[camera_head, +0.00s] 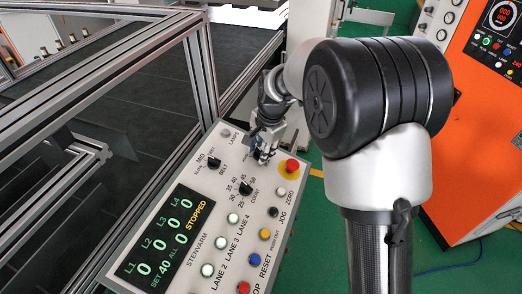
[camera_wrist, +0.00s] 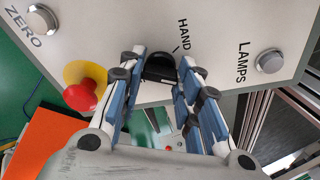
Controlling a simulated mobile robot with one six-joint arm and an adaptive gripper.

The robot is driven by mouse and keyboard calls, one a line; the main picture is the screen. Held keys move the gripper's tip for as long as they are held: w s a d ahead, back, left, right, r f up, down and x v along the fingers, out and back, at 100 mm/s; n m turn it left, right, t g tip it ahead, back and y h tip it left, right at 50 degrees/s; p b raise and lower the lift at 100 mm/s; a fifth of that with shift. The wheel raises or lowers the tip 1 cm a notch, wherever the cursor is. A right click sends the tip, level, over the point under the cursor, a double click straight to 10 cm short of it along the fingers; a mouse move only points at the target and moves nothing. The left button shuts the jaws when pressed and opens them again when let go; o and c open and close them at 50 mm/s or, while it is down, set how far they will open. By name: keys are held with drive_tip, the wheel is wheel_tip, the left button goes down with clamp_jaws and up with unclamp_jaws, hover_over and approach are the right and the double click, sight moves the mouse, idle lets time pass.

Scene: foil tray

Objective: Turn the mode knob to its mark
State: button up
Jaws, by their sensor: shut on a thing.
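The mode knob (camera_wrist: 160,67) is a dark knob on the grey control panel, below the printed word HAND in the wrist view. A short line is printed between the word and the knob. My gripper (camera_wrist: 163,75) is shut on the knob, with one blue-padded finger on each side of it. I cannot tell exactly where the knob's pointer stands. In the head view my gripper (camera_head: 263,152) reaches down to the upper right part of the panel (camera_head: 190,175) and hides the knob.
A red emergency button on a yellow base (camera_head: 289,168) sits close to the gripper. The BELT knob (camera_head: 214,163), COUNT knob (camera_head: 246,188) and LAMPS button (camera_wrist: 270,61) are nearby. A display (camera_head: 165,240) reads STOPPED. Aluminium framing (camera_head: 200,80) stands behind the panel.

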drive_tip(key=n+b, duration=0.2)
drive_tip(key=n, duration=0.1)
drive_tip(key=n+b, duration=0.3)
drive_tip(key=shift+d+f+t+y, duration=0.1)
drive_tip(key=shift+f+t+y, duration=0.1)
drive_tip(key=shift+t+y, duration=0.15)
drive_tip(key=n+b, duration=0.3)
drive_tip(key=shift+d+n+y, duration=0.1)
drive_tip(key=shift+n+y, duration=0.2)
drive_tip(key=shift+y, duration=0.05)
drive_tip(key=shift+r+n+y+b, duration=0.1)
drive_tip(key=shift+n+y+b, duration=0.2)
drive_tip(key=shift+n+b, duration=1)
drive_tip(key=shift+n, duration=0.3)
drive_tip(key=o, duration=1)
drive_tip(key=shift+o, duration=0.2)
drive_tip(key=v, duration=1.2)
